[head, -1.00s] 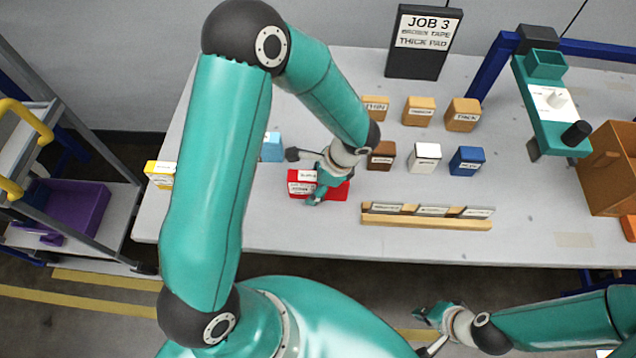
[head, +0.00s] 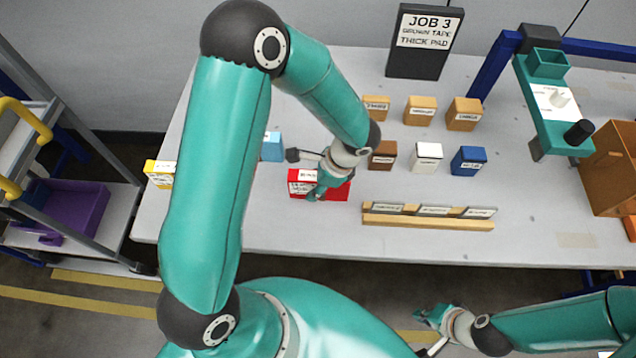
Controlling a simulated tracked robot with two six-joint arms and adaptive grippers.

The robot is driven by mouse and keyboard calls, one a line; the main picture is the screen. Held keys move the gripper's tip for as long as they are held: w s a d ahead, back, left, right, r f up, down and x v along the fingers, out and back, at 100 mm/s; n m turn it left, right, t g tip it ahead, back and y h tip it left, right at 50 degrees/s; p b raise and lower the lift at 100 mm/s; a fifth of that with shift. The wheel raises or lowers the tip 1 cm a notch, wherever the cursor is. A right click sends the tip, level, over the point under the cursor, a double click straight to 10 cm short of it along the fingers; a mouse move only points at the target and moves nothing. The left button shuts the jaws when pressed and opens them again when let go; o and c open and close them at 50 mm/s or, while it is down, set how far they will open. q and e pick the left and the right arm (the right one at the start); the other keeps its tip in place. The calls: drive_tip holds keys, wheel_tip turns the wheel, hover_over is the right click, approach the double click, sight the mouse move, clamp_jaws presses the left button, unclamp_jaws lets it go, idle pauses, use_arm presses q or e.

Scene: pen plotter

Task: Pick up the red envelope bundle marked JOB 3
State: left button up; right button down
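The red envelope bundle (head: 338,191), with a white label on its left part, lies on the grey table near its front edge. The label is too small to read. My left gripper (head: 317,188) is over the bundle, its fingers pointing down at the bundle's middle and covering part of it. Whether the fingers are closed on the bundle is hidden. The bundle appears to rest on the table. My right gripper (head: 430,330) is open and empty, in front of the table's front edge at the lower right.
A black sign (head: 425,62) reads JOB 3, BROWN TAPE, THICK PAD. A light blue block (head: 272,147) and a yellow one (head: 158,172) are left of the bundle. Several small blocks and a wooden rack (head: 427,221) stand to its right. A teal plotter (head: 548,105) is farther right.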

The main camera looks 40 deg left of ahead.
use_arm(q)
clamp_jaws()
drive_tip(key=shift+r, duration=0.1)
